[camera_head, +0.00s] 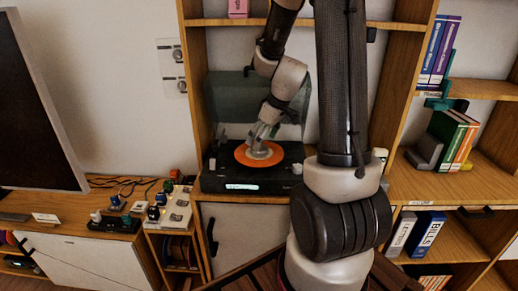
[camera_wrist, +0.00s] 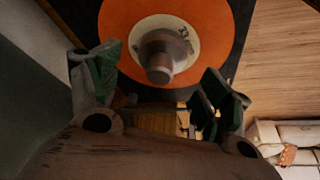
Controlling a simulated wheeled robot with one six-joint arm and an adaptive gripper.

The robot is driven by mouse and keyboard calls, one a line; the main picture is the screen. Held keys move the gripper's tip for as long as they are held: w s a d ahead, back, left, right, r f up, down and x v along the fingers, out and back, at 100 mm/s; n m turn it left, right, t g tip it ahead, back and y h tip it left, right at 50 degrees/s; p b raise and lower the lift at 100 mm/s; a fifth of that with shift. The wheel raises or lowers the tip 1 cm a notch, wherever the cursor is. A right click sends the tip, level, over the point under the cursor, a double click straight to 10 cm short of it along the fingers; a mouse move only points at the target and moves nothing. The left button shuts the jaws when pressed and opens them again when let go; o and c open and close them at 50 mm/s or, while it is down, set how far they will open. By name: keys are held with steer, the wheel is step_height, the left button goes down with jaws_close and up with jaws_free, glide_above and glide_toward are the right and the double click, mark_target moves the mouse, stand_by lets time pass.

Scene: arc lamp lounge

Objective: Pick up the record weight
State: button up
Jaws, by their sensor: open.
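The record weight (camera_wrist: 162,55) is a grey-brown knobbed cylinder standing on the cream label at the middle of an orange record (camera_wrist: 118,22). The orange record also shows on the black turntable (camera_head: 220,182) in the head view. My gripper (camera_wrist: 158,90) is open in the wrist view, with one green-padded finger to the lower left of the weight and one to its lower right. Neither finger visibly touches it. In the head view my gripper (camera_head: 262,137) points down over the record's centre and hides most of the weight.
The turntable's raised dark lid (camera_head: 232,100) stands behind my gripper, inside a wooden shelf unit (camera_head: 195,60). Books (camera_head: 450,135) and binders (camera_head: 425,235) fill the right shelves. A low bench with small devices (camera_head: 170,210) is at left.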

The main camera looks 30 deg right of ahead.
steer(key=shift+x, duration=1.55)
steer(key=c, duration=1.2)
steer(key=shift+o, duration=0.2)
steer(key=shift+r, duration=0.15)
